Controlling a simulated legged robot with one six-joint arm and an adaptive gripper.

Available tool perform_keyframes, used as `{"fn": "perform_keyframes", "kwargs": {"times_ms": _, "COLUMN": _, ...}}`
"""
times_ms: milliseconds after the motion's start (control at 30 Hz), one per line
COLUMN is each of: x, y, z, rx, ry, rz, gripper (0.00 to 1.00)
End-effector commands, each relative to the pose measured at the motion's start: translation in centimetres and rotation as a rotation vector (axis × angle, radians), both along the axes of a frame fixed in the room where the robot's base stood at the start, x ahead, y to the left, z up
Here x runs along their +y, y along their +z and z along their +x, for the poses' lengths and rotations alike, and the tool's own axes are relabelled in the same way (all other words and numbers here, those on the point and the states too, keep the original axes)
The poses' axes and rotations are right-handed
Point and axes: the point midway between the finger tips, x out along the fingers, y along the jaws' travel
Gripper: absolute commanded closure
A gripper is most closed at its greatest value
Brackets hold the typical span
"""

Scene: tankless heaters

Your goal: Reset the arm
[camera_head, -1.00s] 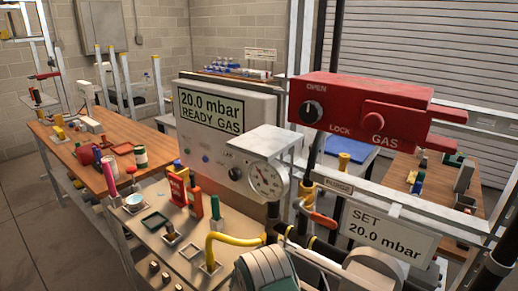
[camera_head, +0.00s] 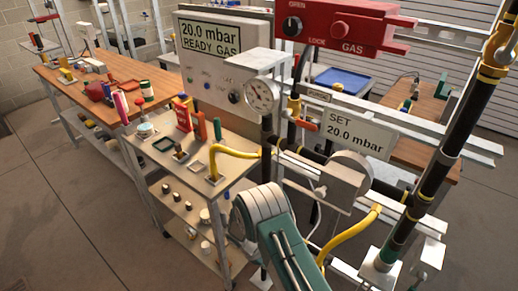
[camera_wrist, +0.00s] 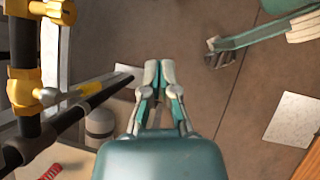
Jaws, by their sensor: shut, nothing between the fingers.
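My gripper (camera_wrist: 159,74) shows in the wrist view with its two grey-tipped fingers together and nothing between them. It hangs over bare brown floor, to the right of black pipes with yellow fittings. In the head view my teal and white arm (camera_head: 283,245) rises at the bottom middle, in front of the pipework. The gripper itself cannot be made out in the head view.
A panel reading "20.0 mbar READY GAS" (camera_head: 212,38) stands behind a bench (camera_head: 225,150). A red gas box (camera_head: 345,27) hangs above a "SET 20.0 mbar" sign (camera_head: 360,134). Black pipe (camera_head: 445,150) runs down the right. Floor at left is clear.

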Motion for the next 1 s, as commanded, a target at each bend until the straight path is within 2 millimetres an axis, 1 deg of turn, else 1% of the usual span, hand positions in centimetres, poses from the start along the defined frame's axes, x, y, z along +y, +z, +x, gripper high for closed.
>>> {"fn": "perform_keyframes", "kwargs": {"times_ms": 67, "x": 0.0, "y": 0.3, "z": 0.1, "rx": -0.004, "ry": -0.003, "rz": 0.003, "gripper": 1.00}}
{"fn": "perform_keyframes", "kwargs": {"times_ms": 267, "x": -0.4, "y": 2.5, "z": 0.8, "rx": -0.031, "ry": -0.036, "rz": 0.023, "gripper": 1.00}}
{"fn": "perform_keyframes", "kwargs": {"times_ms": 467, "x": -0.6, "y": 5.4, "z": 1.5, "rx": -0.065, "ry": -0.078, "rz": 0.042, "gripper": 1.00}}
{"fn": "perform_keyframes", "kwargs": {"times_ms": 567, "x": -0.6, "y": 7.3, "z": 2.0, "rx": -0.089, "ry": -0.105, "rz": 0.053, "gripper": 1.00}}
{"fn": "perform_keyframes", "kwargs": {"times_ms": 667, "x": -0.9, "y": 9.6, "z": 2.3, "rx": -0.116, "ry": -0.138, "rz": 0.069, "gripper": 1.00}}
{"fn": "perform_keyframes", "kwargs": {"times_ms": 767, "x": -1.3, "y": 12.6, "z": 2.7, "rx": -0.153, "ry": -0.181, "rz": 0.092, "gripper": 1.00}}
{"fn": "perform_keyframes", "kwargs": {"times_ms": 867, "x": -2.0, "y": 16.4, "z": 2.9, "rx": -0.200, "ry": -0.237, "rz": 0.119, "gripper": 1.00}}
{"fn": "perform_keyframes", "kwargs": {"times_ms": 900, "x": -2.3, "y": 18.0, "z": 2.8, "rx": -0.220, "ry": -0.261, "rz": 0.133, "gripper": 1.00}}
{"fn": "perform_keyframes", "kwargs": {"times_ms": 967, "x": -2.9, "y": 20.3, "z": 2.7, "rx": -0.250, "ry": -0.296, "rz": 0.153, "gripper": 1.00}}
{"fn": "perform_keyframes", "kwargs": {"times_ms": 1000, "x": -3.3, "y": 21.8, "z": 2.5, "rx": -0.268, "ry": -0.320, "rz": 0.165, "gripper": 1.00}}
